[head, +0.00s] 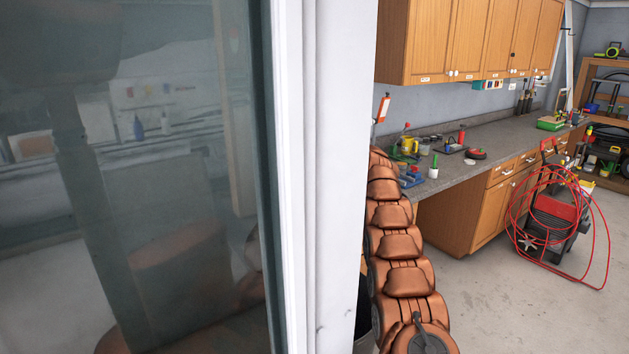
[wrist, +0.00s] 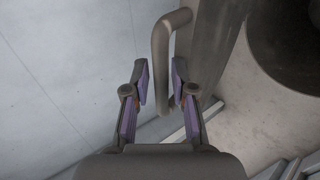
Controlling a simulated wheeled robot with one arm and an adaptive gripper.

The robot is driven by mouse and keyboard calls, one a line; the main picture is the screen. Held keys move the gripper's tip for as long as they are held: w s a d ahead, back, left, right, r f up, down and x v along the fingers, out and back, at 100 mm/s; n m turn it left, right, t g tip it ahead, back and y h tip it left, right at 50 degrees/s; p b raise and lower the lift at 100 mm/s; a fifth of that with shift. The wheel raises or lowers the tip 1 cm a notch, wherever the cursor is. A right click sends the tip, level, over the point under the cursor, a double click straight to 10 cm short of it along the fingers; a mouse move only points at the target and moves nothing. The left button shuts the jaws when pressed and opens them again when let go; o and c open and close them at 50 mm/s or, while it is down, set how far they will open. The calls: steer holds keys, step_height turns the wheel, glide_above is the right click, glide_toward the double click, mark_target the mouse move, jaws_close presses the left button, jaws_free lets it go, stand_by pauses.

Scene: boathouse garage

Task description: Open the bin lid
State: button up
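In the wrist view, my gripper (wrist: 162,82) is open, its two purple-padded fingers apart. A grey bent bar handle (wrist: 161,52) stands between and just beyond the fingertips; I cannot tell whether either finger touches it. The handle curves at its top toward a dark grey metal surface (wrist: 215,45) on the right, which may be part of the bin. I cannot make out the bin lid with certainty. In the head view, the gripper and handle do not show. A dark curved edge (head: 363,312) low beside the white frame may be the bin, mostly hidden.
A glass pane (head: 140,200) and white frame (head: 335,180) fill the head view's left. A workbench (head: 470,170) with tools runs along the wall under wooden cabinets (head: 470,40). A machine with a red hose (head: 560,220) stands on the right. Some floor (head: 490,300) is clear.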

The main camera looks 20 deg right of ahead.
steer(key=shift+s+d, duration=0.15)
steer(key=shift+d, duration=0.05)
stand_by(0.3)
steer(key=shift+v, duration=5.85)
steer(key=shift+a, duration=0.1)
